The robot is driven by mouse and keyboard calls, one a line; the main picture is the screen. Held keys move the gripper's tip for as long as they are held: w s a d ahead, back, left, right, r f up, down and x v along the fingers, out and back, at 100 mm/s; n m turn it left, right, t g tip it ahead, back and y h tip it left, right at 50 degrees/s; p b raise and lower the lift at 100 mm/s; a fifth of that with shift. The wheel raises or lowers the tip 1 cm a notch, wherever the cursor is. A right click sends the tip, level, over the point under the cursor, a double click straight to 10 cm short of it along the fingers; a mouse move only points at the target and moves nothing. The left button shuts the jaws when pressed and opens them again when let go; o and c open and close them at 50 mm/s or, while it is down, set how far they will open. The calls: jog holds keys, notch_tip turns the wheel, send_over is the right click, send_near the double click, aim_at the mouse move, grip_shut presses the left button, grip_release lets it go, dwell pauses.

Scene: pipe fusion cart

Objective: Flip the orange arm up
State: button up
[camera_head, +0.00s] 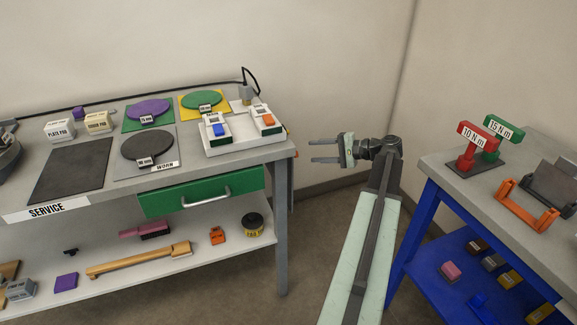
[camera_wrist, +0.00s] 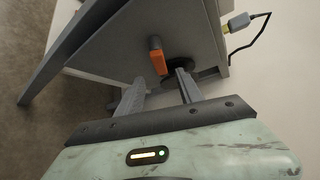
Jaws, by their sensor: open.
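The orange arm (camera_wrist: 159,62) is a short lever on a grey pivot, on the end face of the service bench. In the wrist view it lies just beyond the fingertips, roughly in line with the gap between them. In the head view only a small orange spot shows at the bench's right end, too small to make out its pose. My gripper (camera_head: 312,150) is open and empty, pointing left at that end with a gap still between. Its two fingers also show in the wrist view (camera_wrist: 160,80). A round dark part (camera_wrist: 205,71) sits behind the right finger.
The service bench (camera_head: 205,172) has a green drawer (camera_head: 160,202) and a grey leg (camera_head: 281,230). A cable (camera_wrist: 250,38) hangs by its corner. A blue-legged bench (camera_head: 450,190) with red and green torque tools stands right. Open floor lies between the benches.

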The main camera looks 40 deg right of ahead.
jog(key=b+x, duration=0.2)
jog(key=x, duration=0.6)
jog(key=shift+d, duration=0.2)
jog(key=shift+w+f, duration=0.1)
grip_shut()
dwell(1.2)
